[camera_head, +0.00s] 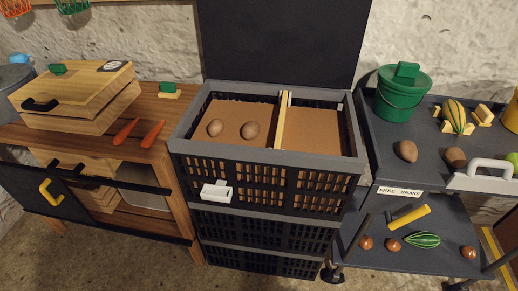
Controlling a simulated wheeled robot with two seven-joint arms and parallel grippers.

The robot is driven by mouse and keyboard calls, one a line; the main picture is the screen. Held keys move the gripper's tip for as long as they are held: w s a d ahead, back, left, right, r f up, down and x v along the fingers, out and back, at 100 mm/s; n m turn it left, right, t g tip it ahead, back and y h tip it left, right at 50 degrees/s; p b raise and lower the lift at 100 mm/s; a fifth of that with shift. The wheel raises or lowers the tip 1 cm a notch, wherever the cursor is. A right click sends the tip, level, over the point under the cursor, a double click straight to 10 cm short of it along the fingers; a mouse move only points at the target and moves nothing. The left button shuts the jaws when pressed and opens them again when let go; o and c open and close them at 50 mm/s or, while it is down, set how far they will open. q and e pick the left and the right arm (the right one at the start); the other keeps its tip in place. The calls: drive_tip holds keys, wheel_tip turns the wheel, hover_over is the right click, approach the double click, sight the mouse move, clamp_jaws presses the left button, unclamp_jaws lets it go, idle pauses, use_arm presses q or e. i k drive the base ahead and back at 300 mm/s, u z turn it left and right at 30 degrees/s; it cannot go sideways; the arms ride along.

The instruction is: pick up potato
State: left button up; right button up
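Two brown oval potatoes lie apart in the left compartment of the black crate (265,189): the left potato (215,127) and the right potato (250,130). A yellowish divider (283,120) splits the crate, and its right compartment looks empty. On the dark cart at right lie a tan potato-like item (407,151) and a darker brown one (456,157); I cannot tell for sure that these are potatoes. Neither of my grippers shows in the head view.
A wooden bench (182,107) at left holds a wooden box (75,90) and two carrots (152,134). A green lidded bucket (398,103) and striped gourd (456,113) stand on the cart (385,170). A dark upright panel (283,40) rises behind the crate.

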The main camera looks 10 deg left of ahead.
sight(407, 151)
drive_tip(key=k, duration=1.25)
drive_tip(key=z, duration=0.5)
drive_tip(key=i, duration=1.5)
drive_tip(key=u, duration=0.95)
